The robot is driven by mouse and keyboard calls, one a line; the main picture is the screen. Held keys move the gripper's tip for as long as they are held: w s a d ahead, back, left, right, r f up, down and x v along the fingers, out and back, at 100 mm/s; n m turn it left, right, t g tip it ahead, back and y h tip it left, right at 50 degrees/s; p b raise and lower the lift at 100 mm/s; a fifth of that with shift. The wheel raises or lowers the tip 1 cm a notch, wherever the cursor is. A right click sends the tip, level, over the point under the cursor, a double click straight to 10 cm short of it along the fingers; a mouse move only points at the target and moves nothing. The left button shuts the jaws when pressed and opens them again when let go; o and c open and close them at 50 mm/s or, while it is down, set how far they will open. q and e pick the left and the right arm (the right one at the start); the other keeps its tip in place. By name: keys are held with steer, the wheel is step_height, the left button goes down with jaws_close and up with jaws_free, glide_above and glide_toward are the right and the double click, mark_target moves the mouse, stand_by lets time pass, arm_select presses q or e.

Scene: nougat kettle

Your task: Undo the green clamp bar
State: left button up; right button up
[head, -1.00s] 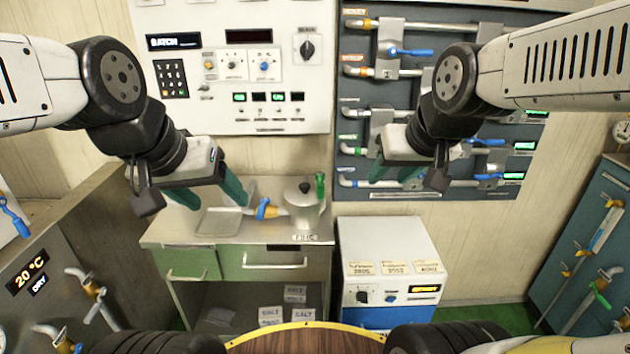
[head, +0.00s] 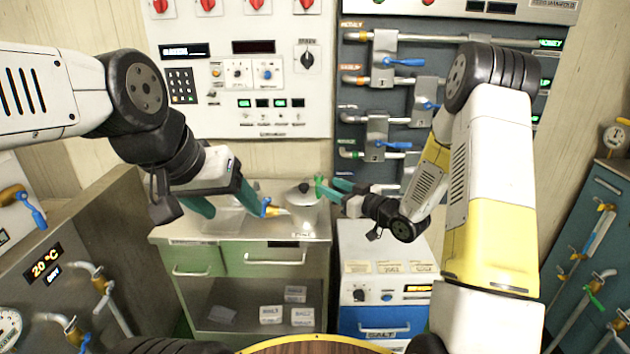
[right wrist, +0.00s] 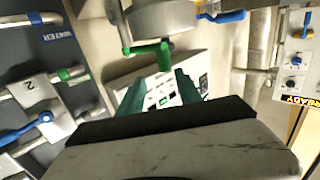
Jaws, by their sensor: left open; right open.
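The green clamp bar (head: 320,187) is on the right side of the grey lidded kettle (head: 302,212), which stands on the counter. In the right wrist view, the bent green bar (right wrist: 148,49) is beside the kettle (right wrist: 165,20), just beyond my fingertips. My right gripper (head: 330,189) is open and points left at the bar. Its teal fingers (right wrist: 160,78) are spread, with nothing visibly gripped; I cannot tell whether either touches the bar. My left gripper (head: 237,211) is open and empty over the counter's left part, left of the kettle's blue-handled tap (head: 268,208).
A tray (head: 222,222) lies under my left gripper. The green-drawered counter (head: 250,241) has a white and blue cabinet (head: 385,240) to its right. A pipe panel with blue-handled valves (head: 385,120) is behind my right arm. Open floor is scarce.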

steer(key=shift+y, duration=0.5)
steer(key=x, duration=0.5)
steer(key=f+x, duration=0.1)
steer(key=x, duration=0.2)
steer(key=shift+s+a, duration=0.25)
steer(key=shift+s, duration=0.1)
steer(key=shift+c, duration=0.3)
jaws_close()
stand_by(0.4)
